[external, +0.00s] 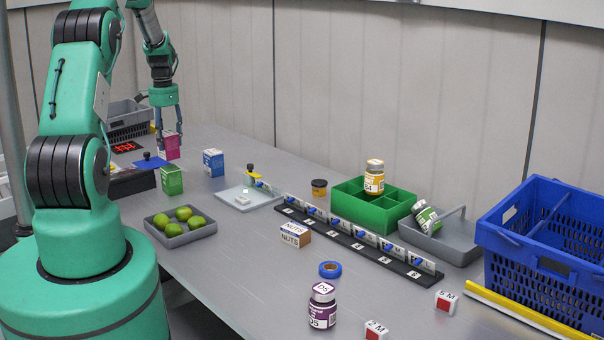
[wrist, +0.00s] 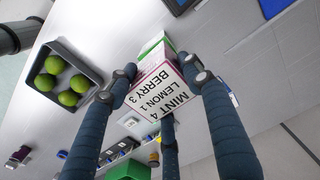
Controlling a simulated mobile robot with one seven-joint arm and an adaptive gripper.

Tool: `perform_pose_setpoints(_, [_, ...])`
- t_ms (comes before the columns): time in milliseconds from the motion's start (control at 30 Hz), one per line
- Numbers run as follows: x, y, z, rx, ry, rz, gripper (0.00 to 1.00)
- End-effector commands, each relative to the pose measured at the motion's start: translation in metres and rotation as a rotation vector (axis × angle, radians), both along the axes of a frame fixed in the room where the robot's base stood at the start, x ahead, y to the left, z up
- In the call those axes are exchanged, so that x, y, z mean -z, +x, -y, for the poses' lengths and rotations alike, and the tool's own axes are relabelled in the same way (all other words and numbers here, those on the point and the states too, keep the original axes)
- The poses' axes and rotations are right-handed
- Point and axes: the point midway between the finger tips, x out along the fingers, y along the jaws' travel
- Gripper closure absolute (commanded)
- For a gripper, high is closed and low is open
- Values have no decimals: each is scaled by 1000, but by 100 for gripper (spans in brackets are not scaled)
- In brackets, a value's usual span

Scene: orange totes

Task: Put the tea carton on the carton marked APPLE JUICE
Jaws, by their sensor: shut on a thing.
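A pink carton (external: 171,148) is gripped by my gripper (external: 168,133). In the wrist view its white top (wrist: 165,92) reads MINT 4, LEMON 1, BERRY 3, which fits the tea carton. My fingers (wrist: 160,80) are closed around its sides. A green carton (external: 172,181) shows just below the pink one in the external view and partly behind it in the wrist view (wrist: 156,42); I cannot tell whether they touch. A blue and white carton (external: 213,163) stands upright to the right. No APPLE JUICE lettering is readable on either carton.
A grey tray of green fruits (external: 168,228) is near. A blue plate (external: 152,161) with a black knob lies left of the green carton. A white board (external: 232,203) lies to the right. Farther right are a NUTS box (external: 295,236), green bin (external: 346,211) and blue crate (external: 520,224).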

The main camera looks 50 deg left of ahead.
Motion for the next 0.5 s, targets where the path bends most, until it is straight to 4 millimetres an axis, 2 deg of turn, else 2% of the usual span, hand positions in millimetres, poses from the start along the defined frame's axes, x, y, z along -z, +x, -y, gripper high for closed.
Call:
perform_pose_setpoints(400, [33, 0, 0, 0, -1, -1, 99])
perform_pose_setpoints(500, [35, 0, 0, 0, 0, 0, 99])
